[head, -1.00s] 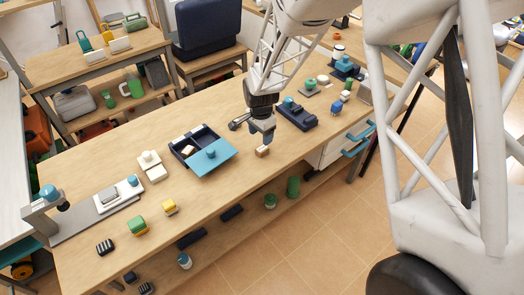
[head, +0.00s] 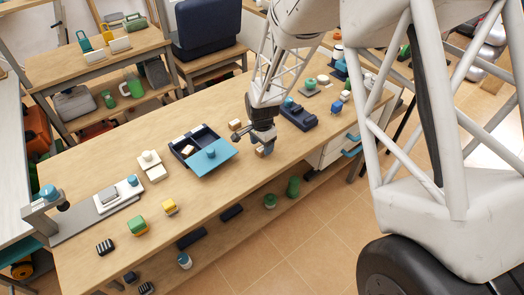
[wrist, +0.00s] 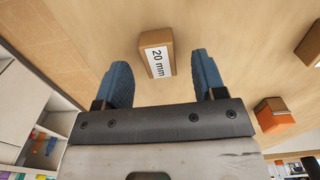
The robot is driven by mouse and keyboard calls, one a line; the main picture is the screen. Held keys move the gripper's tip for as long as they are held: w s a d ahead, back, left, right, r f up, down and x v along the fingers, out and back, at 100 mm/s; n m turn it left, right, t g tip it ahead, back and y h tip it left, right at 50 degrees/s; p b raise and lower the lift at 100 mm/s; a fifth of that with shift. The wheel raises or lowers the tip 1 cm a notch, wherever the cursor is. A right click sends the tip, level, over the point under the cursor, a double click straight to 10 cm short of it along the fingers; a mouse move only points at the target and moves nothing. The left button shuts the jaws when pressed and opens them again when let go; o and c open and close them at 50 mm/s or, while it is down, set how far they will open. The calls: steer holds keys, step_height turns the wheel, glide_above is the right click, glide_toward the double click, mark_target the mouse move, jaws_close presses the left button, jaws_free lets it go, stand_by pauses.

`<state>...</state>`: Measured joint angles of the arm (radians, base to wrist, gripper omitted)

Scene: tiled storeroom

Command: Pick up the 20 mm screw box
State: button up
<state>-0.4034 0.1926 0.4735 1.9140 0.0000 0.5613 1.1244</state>
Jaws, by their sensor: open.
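The 20 mm screw box (wrist: 156,50) is a small brown box with a white "20 mm" label, lying on the wooden bench. In the wrist view it appears between the two blue fingers of my gripper (wrist: 160,60), with visible space on both sides. My gripper is open and empty. In the head view my gripper (head: 263,138) is above the bench near its front edge, over a small brown box (head: 265,151) that it partly hides. The height of the fingers above the box is hard to tell.
Another small brown box (head: 235,124) lies just left of my gripper. A dark tray with a blue lid (head: 211,156) stands further left, and a dark blue holder (head: 299,114) stands close on the right. The wrist view also shows an orange-brown box (wrist: 273,115) at the right.

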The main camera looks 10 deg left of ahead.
steer(key=shift+f, duration=1.25)
steer(key=c, duration=1)
steer(key=shift+c, duration=0.2)
steer(key=shift+r, duration=0.15)
steer(key=shift+r, duration=0.8)
steer(key=shift+s+r, duration=0.15)
steer(key=shift+r, duration=0.8)
steer(key=s+d, duration=0.3)
steer(key=s, duration=0.4)
steer(key=s+d+r, duration=0.1)
steer(key=s+d, duration=0.2)
steer(key=s, duration=0.4)
steer(key=shift+s, duration=0.3)
steer(key=shift+r, duration=0.1)
